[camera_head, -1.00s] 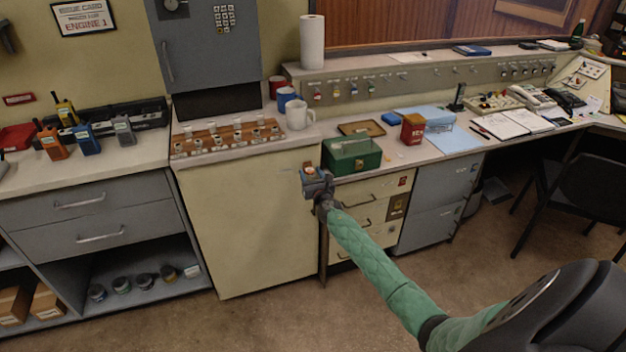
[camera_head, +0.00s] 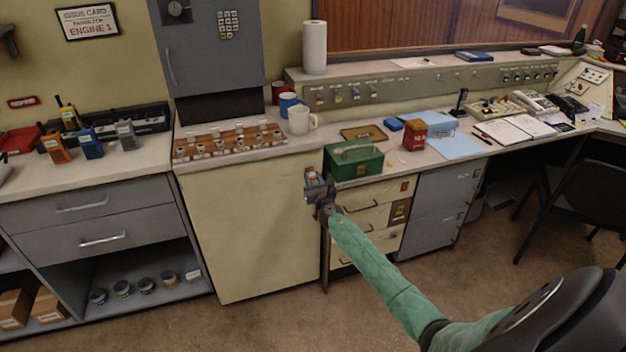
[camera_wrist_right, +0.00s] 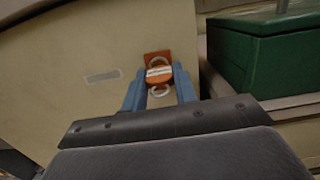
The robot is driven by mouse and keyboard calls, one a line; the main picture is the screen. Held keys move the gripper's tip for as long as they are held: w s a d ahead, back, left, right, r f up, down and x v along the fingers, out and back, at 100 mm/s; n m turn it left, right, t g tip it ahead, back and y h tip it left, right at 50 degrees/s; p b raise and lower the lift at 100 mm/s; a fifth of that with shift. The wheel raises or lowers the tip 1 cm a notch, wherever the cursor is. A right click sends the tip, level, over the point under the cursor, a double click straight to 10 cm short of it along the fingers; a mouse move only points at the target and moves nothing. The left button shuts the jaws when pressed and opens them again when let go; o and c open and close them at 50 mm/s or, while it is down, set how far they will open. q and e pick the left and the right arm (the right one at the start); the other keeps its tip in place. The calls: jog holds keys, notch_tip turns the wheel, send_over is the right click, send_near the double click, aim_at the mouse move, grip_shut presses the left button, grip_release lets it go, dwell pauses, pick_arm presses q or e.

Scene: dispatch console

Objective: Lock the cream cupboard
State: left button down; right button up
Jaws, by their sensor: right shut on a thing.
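The cream cupboard (camera_head: 245,235) stands under the board of keys, its front door flat and closed-looking. My right gripper (camera_head: 315,182) is at the door's upper right edge. In the right wrist view its two blue fingers (camera_wrist_right: 160,82) are shut on a small orange tag (camera_wrist_right: 158,74) with a white band and pale metal rings, most likely a key's fob. An orange-brown patch shows just beyond it, against the cream door (camera_wrist_right: 65,70). Whether a key sits in a lock is hidden. My left gripper is out of view.
A green metal box (camera_head: 353,160) stands on the counter close to the right of my gripper, above cream drawers (camera_head: 368,195). A wooden key board (camera_head: 228,143) and mugs (camera_head: 299,121) stand on the cupboard top. Floor in front is clear.

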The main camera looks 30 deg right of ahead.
jog(key=shift+d+r+n+p, duration=0.2)
jog(key=shift+n+p, duration=0.15)
jog(key=shift+n, duration=0.75)
jog(key=shift+f+n+y, duration=0.1)
jog(key=shift+n+y, duration=0.2)
jog(key=shift+n, duration=0.3)
jog(key=shift+w+r+n+p, duration=0.1)
jog(key=shift+r+n+p, duration=0.15)
jog(key=shift+n+p, duration=0.5)
jog(key=shift+f+n+y+p, duration=0.1)
jog(key=shift+n+y+p, duration=0.25)
jog(key=shift+n, duration=0.7)
